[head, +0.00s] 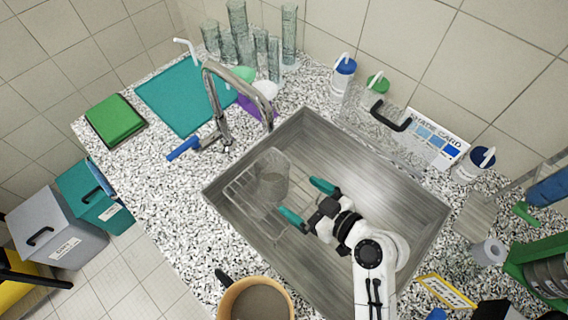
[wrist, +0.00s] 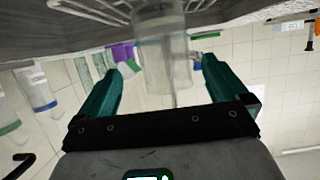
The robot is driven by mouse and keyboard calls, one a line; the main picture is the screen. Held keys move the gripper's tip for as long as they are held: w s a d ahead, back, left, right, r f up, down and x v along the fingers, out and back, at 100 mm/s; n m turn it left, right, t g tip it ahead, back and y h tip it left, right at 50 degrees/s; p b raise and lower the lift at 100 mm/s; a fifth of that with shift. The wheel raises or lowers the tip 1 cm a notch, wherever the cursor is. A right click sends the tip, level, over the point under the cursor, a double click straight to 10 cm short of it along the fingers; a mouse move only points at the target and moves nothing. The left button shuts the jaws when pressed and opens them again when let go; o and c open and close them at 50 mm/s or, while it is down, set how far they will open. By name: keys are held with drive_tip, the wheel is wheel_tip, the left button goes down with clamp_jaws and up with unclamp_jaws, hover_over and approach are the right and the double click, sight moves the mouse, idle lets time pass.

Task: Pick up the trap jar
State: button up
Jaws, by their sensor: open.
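A clear, see-through jar (head: 270,175), which I take to be the trap jar, stands on a wire rack (head: 238,194) in the left part of the steel sink. My gripper (head: 306,202) is open, with its two teal fingers apart and pointing left toward the jar. In the head view the jar is just beyond the fingertips. In the wrist view the jar (wrist: 163,50) appears in line with the gap between the fingers of my gripper (wrist: 167,66). I see no contact, and the exact gap is hard to tell.
The sink wall (head: 232,226) surrounds the rack. A chrome faucet (head: 212,95) with a blue handle arches above the sink's far left side. A tan pot (head: 232,298) stands on the speckled counter at the near edge. The right part of the sink holds only my arm.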

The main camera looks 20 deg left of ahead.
sight(285, 186)
drive_tip(key=shift+w+a+f, duration=0.3)
drive_tip(key=shift+a, duration=0.15)
drive_tip(key=x, duration=0.4)
drive_tip(key=shift+a, duration=0.25)
drive_tip(key=shift+b+x, duration=0.4)
drive_tip(key=shift+x, duration=2.35)
drive_tip(key=shift+s+f, duration=0.2)
drive_tip(key=shift+s, duration=0.05)
drive_tip(key=shift+c, duration=0.4)
drive_tip(key=c, duration=0.7)
drive_tip(key=shift+c, duration=1.2)
drive_tip(key=shift+r, duration=0.1)
